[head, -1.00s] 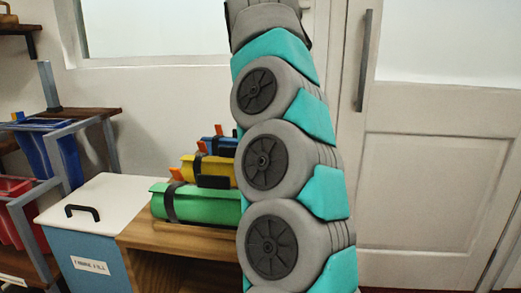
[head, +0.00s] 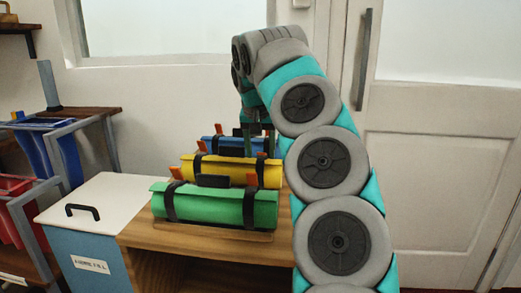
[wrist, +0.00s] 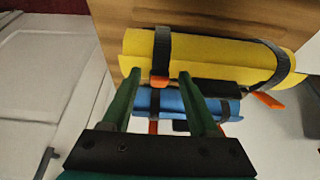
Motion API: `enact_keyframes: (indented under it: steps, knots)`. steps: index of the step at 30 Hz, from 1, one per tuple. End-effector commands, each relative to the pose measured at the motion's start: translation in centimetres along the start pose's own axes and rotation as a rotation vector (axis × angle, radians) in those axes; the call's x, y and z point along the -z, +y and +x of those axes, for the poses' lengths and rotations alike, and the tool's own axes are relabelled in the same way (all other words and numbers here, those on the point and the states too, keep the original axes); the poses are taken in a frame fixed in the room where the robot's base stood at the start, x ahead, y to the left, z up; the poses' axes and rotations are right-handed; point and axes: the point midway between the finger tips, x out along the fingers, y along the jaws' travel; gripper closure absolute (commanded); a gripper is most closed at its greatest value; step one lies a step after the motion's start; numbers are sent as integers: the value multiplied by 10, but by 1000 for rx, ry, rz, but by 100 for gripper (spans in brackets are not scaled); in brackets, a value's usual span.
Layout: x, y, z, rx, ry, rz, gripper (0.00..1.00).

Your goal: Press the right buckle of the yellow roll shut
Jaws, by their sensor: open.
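The yellow roll (head: 223,170) lies between the green and blue rolls on a wooden stand, with two black straps and orange buckles. Its right buckle (head: 262,155) stands up at the strap in the head view. The wrist view is turned round, so this buckle (wrist: 160,82) shows at the left strap, and the left buckle (wrist: 266,100) sticks out at the right. My gripper (wrist: 159,75) is open and empty, its green fingers framing the right buckle in that view. I cannot tell the height gap. In the head view the gripper (head: 250,135) is partly hidden behind my arm.
The green roll (head: 215,207) lies in front with raised orange buckles. The blue roll (head: 222,145) lies behind. A dark block (head: 212,181) sits between the green and yellow rolls. A white-topped cabinet (head: 115,195) stands left, and a door (head: 440,180) is at right.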

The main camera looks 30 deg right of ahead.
Motion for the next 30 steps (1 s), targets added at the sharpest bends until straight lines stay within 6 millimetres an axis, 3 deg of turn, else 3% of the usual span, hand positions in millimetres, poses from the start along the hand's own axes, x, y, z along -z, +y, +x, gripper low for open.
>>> enact_keyframes:
  steps: [2,18,30]
  knots:
    - [0,0,0,0,0,0,40]
    - [0,0,0,0,0,0,100]
    - [-2,0,4,0,13,0,100]
